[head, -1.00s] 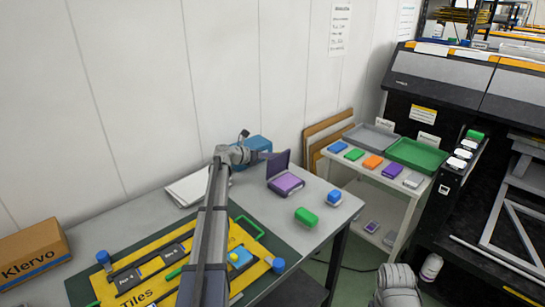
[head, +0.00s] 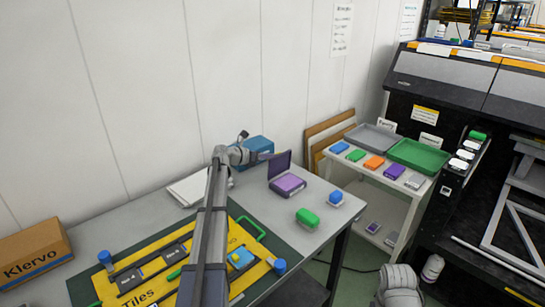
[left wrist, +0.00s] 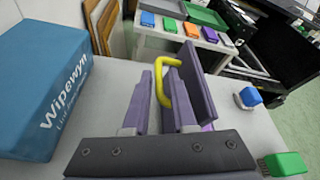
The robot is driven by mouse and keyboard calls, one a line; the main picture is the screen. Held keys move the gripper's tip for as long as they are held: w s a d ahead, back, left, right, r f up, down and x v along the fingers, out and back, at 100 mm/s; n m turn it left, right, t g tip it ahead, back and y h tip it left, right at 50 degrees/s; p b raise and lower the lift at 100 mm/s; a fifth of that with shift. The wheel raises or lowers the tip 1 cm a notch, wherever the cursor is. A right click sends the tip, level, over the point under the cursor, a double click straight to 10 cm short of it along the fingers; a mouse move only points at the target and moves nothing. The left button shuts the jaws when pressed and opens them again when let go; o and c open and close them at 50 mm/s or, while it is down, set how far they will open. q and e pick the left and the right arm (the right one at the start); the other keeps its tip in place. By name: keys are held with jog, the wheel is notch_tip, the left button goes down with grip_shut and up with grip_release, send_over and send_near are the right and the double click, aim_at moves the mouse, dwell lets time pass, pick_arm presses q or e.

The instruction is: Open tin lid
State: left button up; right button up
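The purple tin (head: 288,185) stands on the table, and its dark lid (head: 281,162) is raised steeply at the back. In the left wrist view the lid (left wrist: 199,85) is tilted up beside my left gripper (left wrist: 157,85), with a yellow handle (left wrist: 162,72) on its near side. My left gripper, at the lid's left in the head view (head: 263,155), has its fingers apart with a gap between them. The yellow handle lies at this gap; I cannot tell whether a finger touches it. My right gripper is not in view.
A blue box (head: 258,146) stands close behind my left gripper. A green brush (head: 307,217) and a blue-topped item (head: 335,197) are right of the tin. A white side table (head: 400,200) holds trays and several coloured blocks. A yellow board (head: 150,290) lies on a dark mat.

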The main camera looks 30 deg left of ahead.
pick_arm(q)
jog(key=p+v, duration=0.2)
jog(key=v, duration=0.4)
jog(key=shift+s, duration=0.4)
jog(key=shift+a+r, duration=0.1)
jog(key=shift+a, duration=0.1)
